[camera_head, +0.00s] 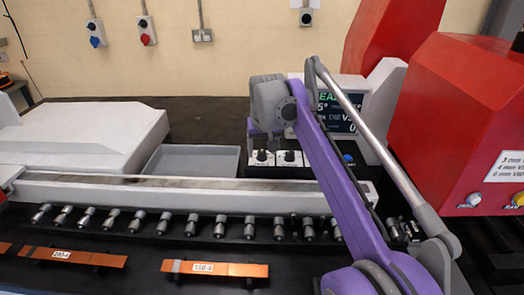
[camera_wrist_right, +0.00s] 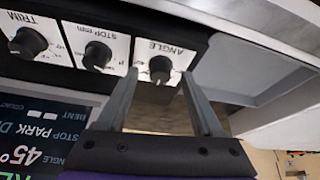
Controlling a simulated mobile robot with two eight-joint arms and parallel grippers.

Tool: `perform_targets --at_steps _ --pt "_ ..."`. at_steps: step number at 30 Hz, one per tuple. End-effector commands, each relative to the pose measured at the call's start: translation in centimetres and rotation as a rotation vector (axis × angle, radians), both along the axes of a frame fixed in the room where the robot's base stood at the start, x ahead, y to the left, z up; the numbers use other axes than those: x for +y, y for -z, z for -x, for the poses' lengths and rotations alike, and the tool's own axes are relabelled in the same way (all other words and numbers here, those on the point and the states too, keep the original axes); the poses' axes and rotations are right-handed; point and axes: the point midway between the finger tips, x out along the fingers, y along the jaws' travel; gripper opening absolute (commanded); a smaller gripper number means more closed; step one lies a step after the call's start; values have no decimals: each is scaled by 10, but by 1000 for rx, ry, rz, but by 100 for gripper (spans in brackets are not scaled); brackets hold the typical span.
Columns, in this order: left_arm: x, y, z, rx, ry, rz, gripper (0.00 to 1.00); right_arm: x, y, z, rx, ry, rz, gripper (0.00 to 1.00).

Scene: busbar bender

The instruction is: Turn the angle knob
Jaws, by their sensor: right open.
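The angle knob (camera_wrist_right: 160,68) is a black dial on a white plate marked ANGLE, upside down in the wrist view. In the head view the angle knob (camera_head: 262,155) is the left one on the control panel. My right gripper (camera_wrist_right: 159,76) is open, its two grey fingers pointing at the knob, one tip to each side in the picture. I cannot tell whether the tips reach around it. In the head view my right gripper (camera_head: 264,142) hangs just above and behind the knob. My left gripper is not in view.
The stop knob (camera_wrist_right: 98,54) and trim knob (camera_wrist_right: 28,42) sit beside the angle knob. A display (camera_head: 342,112) stands behind the panel; it reads 45° in the wrist view. A grey tray (camera_head: 190,160) lies left of the panel. Copper bars (camera_head: 215,268) lie in front.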

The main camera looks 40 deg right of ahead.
Motion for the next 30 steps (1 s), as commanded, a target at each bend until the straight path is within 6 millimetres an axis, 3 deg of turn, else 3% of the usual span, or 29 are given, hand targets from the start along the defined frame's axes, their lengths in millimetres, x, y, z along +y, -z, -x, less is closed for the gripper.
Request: perform_targets --at_steps 10,21,30 --pt "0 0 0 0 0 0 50 -1 4 -2 0 0 0 68" --pt "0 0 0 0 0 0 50 -1 4 -2 0 0 0 3" --pt "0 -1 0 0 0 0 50 -1 4 -2 0 10 0 0"
